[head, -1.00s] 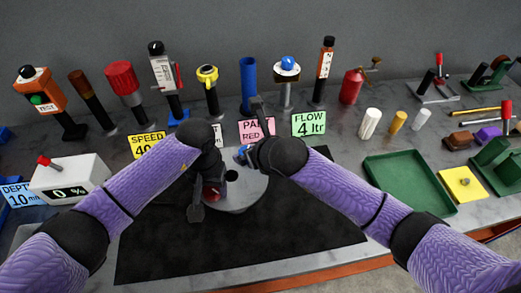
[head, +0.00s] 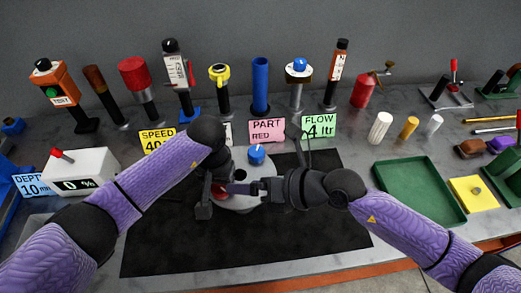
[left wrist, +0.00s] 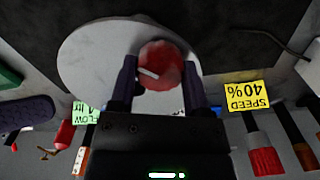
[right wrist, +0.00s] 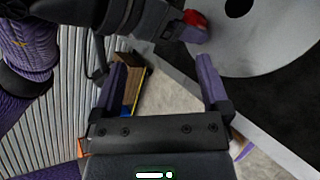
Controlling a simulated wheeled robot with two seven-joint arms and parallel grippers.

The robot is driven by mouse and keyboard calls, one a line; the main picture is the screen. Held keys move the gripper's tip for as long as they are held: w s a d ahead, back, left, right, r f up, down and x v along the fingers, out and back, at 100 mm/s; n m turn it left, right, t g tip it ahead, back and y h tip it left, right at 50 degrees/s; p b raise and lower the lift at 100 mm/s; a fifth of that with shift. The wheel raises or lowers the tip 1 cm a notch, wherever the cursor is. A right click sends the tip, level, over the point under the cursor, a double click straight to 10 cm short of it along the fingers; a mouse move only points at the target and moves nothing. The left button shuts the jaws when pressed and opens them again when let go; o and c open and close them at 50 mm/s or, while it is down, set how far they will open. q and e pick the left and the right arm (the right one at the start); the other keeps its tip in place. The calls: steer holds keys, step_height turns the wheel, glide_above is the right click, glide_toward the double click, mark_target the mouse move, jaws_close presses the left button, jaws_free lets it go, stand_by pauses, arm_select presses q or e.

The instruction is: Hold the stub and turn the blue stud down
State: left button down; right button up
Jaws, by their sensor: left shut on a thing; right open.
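A round grey plate (head: 240,203) lies above the black mat and carries the red stub and the blue stud. The blue stud (head: 257,154) stands upright at the plate's far edge, with nothing touching it. My left gripper (head: 212,194) is shut on the red stub (left wrist: 160,65), which shows between its fingers in the left wrist view. In the head view the stub is mostly hidden by the gripper. My right gripper (head: 275,192) is open and empty at the plate's right side. In the right wrist view its fingers (right wrist: 161,85) are apart, and the plate (right wrist: 262,42) lies beyond them.
The plate has a dark hole (head: 240,174). A black mat (head: 320,215) gives free room to the right. Label cards, including a pink PART RED card (head: 265,128), stand behind. A green tray (head: 462,212) is at right, a white readout box (head: 100,165) at left.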

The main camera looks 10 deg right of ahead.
steer(key=w+d+r+m+t+h, duration=0.15)
steer(key=w+r+m+t, duration=0.35)
steer(key=m, duration=0.5)
steer(key=w+d+r+m+t+h, duration=0.1)
steer(key=w+d+r+m+t, duration=0.2)
steer(key=r+m+t, duration=0.45)
steer(key=m+g+h, duration=0.6)
steer(key=m+g, duration=0.4)
steer(key=m, duration=0.7)
glide_toward(256, 152)
steer(key=x, duration=1)
steer(key=shift+w+f, duration=0.1)
steer(key=shift+w, duration=0.05)
